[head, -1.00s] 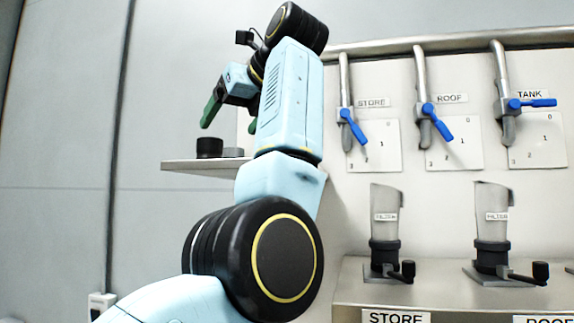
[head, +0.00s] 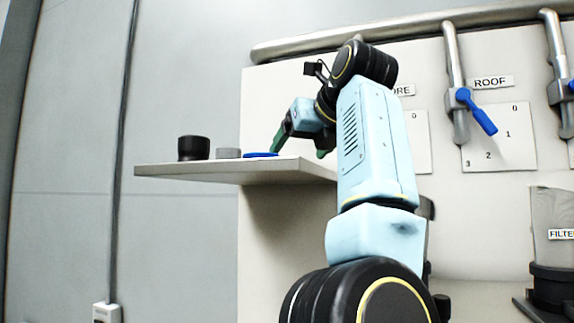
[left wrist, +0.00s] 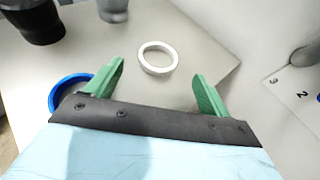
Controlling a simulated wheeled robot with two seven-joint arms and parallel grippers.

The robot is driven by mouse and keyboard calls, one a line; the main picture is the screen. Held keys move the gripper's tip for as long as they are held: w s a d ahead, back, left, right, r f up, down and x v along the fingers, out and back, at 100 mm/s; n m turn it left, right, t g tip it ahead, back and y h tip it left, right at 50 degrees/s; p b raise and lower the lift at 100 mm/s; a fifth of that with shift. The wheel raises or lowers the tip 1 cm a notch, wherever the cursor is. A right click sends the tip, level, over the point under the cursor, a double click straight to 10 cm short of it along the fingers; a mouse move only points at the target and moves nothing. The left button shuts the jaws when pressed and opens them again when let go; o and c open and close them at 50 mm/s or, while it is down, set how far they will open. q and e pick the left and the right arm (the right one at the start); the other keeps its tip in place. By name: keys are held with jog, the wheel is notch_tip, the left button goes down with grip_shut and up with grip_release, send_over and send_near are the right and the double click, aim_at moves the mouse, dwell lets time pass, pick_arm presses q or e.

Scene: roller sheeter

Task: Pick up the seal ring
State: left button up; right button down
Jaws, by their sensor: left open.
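In the left wrist view a white ring (left wrist: 157,57) lies flat on the pale shelf, seen between and just beyond the fingertips. A blue ring (left wrist: 72,92) lies beside the left finger, partly hidden by my gripper. The frames do not settle which ring is the seal ring; the white one lies between the fingers. My left gripper (left wrist: 159,70) is open, its green fingers apart with nothing between them. In the head view the left gripper (head: 297,153) is over the shelf's right part, right of the blue ring (head: 260,155). The white ring cannot be made out there. My right gripper is not in view.
The shelf (head: 235,172) also bears a black cup (head: 194,148) and a grey cylinder (head: 228,153) on its left. The panel (head: 262,100) rises at its right, with blue-handled valves (head: 478,112) and pipes. The shelf's front edge is free.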

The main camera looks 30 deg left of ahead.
pick_arm(q)
jog(key=shift+w+a+f+p, duration=0.15)
jog(key=shift+w+a+p, duration=0.1)
jog(key=shift+a+p, duration=0.25)
jog(key=x, duration=0.4)
jog(key=shift+p, duration=0.35)
jog(key=shift+a, duration=0.2)
jog(key=shift+d, duration=0.1)
jog(key=shift+s, duration=0.1)
jog(key=shift+c, duration=0.8)
jog(key=c, duration=0.9)
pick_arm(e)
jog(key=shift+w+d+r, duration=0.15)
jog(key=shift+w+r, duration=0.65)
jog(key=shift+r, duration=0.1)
